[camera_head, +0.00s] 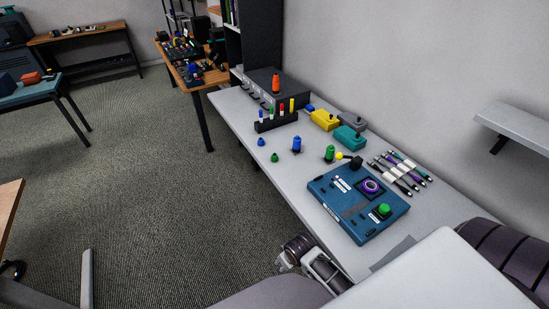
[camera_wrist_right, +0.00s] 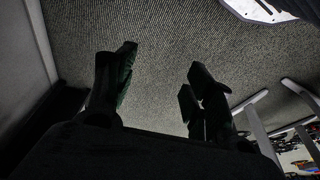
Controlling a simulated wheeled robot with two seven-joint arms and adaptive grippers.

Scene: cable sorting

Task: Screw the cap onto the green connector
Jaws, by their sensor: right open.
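The green connector (camera_head: 329,153) stands upright on the grey table, right of a similar blue connector (camera_head: 297,145). A small green cap (camera_head: 275,158) lies on the table to the left of both. A small blue cap (camera_head: 261,142) lies just behind it. My right gripper (camera_head: 284,262) is low at the table's front edge, well apart from the caps and connectors. In the right wrist view, its two fingers (camera_wrist_right: 158,72) are spread and empty, with carpet beyond them. My left gripper is not in view.
A blue device box (camera_head: 340,208) with a green button lies near my right gripper. Several cables (camera_head: 400,172) lie at the right. Yellow (camera_head: 325,120) and teal (camera_head: 349,138) boxes and a black marker rack (camera_head: 275,124) stand behind. The table's left front edge (camera_head: 262,177) is clear.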

